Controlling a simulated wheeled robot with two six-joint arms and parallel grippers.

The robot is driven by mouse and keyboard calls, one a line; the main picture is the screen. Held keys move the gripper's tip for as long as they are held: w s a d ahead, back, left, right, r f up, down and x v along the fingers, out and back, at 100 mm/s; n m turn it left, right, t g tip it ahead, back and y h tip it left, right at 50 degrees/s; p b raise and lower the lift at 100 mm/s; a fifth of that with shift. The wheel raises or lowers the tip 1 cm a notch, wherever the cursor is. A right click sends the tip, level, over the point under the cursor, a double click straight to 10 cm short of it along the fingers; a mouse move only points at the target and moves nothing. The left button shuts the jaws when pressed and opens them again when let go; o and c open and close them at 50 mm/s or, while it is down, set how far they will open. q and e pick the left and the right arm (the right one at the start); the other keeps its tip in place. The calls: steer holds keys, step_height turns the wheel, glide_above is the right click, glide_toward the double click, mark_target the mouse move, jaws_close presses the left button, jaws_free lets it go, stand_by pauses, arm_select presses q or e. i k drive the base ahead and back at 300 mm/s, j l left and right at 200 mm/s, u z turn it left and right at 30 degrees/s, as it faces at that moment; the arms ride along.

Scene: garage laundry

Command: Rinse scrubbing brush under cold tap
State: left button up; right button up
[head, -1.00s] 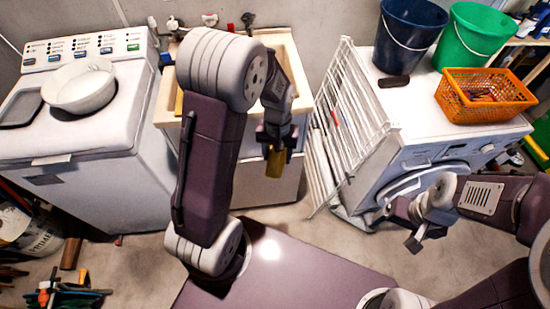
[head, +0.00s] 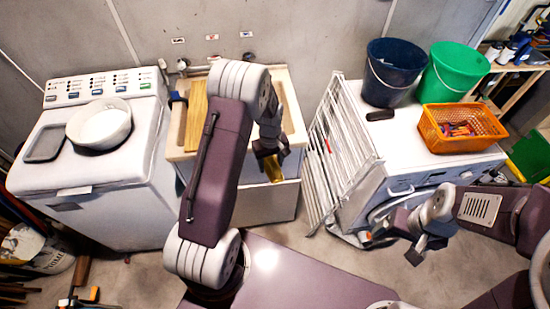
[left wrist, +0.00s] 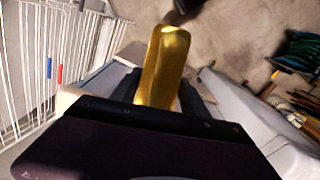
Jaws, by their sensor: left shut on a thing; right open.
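My left gripper (head: 270,158) is shut on a glossy yellow block-like thing (head: 273,171), probably the scrubbing brush; no bristles show. The yellow thing also fills the middle of the left wrist view (left wrist: 163,65), sticking out beyond the fingers. The gripper appears near the sink's front right edge. The sink (head: 291,100) is a cream basin, largely hidden by my left arm. A tap (head: 182,66) shows on the wall at its left and another tap (head: 248,59) at its right; no water is visible. My right gripper (head: 416,250) is open and empty, in front of the right-hand machine.
A wooden board (head: 195,116) stands in the sink's left part. A washing machine (head: 60,175) with a white bowl (head: 99,122) is left. A white drying rack (head: 335,150) stands close right of the sink. Buckets and an orange basket (head: 460,140) occupy the right machine.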

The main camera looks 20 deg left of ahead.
mark_target(249, 58)
steer(key=i+j, duration=0.7)
steer(key=i, duration=0.2)
